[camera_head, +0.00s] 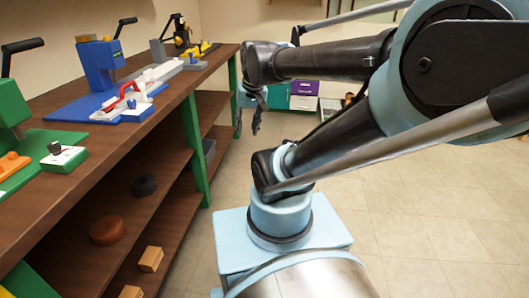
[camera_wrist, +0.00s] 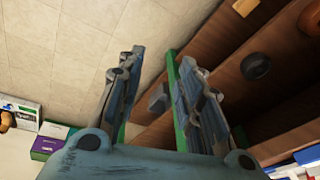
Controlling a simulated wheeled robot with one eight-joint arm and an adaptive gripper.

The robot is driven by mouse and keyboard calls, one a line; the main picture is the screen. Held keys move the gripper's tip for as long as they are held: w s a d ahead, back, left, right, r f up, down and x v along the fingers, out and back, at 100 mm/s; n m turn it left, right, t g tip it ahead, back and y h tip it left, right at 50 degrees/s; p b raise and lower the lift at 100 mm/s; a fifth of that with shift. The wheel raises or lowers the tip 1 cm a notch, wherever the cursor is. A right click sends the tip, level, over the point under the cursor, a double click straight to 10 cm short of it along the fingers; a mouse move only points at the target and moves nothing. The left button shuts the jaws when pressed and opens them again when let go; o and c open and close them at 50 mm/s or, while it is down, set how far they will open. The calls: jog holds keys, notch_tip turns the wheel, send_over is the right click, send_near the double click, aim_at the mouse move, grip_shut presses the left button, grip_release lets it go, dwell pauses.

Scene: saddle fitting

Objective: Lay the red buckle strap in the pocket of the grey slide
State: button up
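A red curved piece (camera_head: 122,97), which looks like the buckle strap, is at the blue station on the bench, on or against pale blocks. The blocks are too small to tell whether one has a pocket. A grey block with a blue knob (camera_head: 194,62) sits farther along the bench. I cannot tell which grey part is the slide. My gripper (camera_head: 248,120) hangs past the bench's right edge, pointing down, away from the red piece. In the wrist view my gripper (camera_wrist: 155,75) has its two fingers apart with nothing between them.
The wooden bench (camera_head: 95,150) has a green press (camera_head: 10,108), a blue press (camera_head: 100,62) and a yellow-based station (camera_head: 198,49). Its lower shelves hold a brown disc (camera_head: 107,230), a black ring (camera_head: 143,185) and wooden blocks (camera_head: 150,259). The tiled floor (camera_head: 440,220) at right is open.

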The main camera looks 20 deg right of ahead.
jog(key=s+d+f+h, duration=0.1)
jog(key=s+d+f, duration=0.3)
jog(key=s+f, duration=0.3)
jog(key=shift+d+n+g, duration=0.2)
jog(key=shift+n+g, duration=0.1)
jog(key=shift+n, duration=0.1)
jog(key=shift+w, duration=0.1)
jog(key=shift+w+f, duration=0.25)
jog(key=shift+w, duration=0.15)
dwell(1.2)
